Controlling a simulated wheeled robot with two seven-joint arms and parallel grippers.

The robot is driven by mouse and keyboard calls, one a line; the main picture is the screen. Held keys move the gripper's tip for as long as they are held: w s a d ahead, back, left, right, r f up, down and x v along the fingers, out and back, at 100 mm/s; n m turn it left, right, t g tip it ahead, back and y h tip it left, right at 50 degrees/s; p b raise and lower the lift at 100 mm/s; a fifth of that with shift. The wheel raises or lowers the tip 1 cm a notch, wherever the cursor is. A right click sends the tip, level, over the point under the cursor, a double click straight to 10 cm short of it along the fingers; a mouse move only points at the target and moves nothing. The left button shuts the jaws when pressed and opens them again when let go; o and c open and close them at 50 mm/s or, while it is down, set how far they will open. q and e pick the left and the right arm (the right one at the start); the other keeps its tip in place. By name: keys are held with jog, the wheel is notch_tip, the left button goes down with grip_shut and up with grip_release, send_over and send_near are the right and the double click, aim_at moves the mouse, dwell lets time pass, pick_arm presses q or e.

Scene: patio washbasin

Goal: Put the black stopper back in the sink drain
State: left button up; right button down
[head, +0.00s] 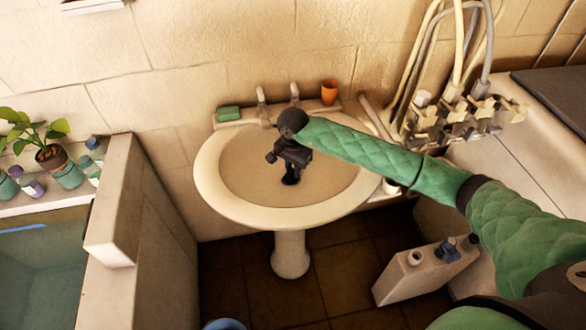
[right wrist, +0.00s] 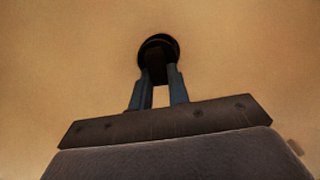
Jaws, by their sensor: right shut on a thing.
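My right gripper (head: 290,172) is over the bowl of the white pedestal sink (head: 206,180), with its fingers pointing down. In the right wrist view its two fingers (right wrist: 158,88) are shut on the black stopper (right wrist: 158,45), a dark round piece at the fingertips against the tan bowl. In the head view the stopper cannot be told apart from the dark fingers. I cannot tell whether it touches the bowl. The drain does not show in either view; the gripper and stopper may hide it. My left gripper is not in view.
Two taps (head: 261,103), a green soap or sponge (head: 229,113) and an orange cup (head: 329,91) are along the sink's back edge. Hoses and fittings (head: 455,115) are at the right. A white canister (head: 415,272) stands below. A low wall (head: 120,200) is at the left.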

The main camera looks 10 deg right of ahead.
jog(key=shift+f, duration=0.25)
jog(key=c, duration=1.6)
grip_release()
jog(key=shift+r, duration=0.1)
jog(key=shift+r+p, duration=0.75)
jog(key=shift+r, duration=4.65)
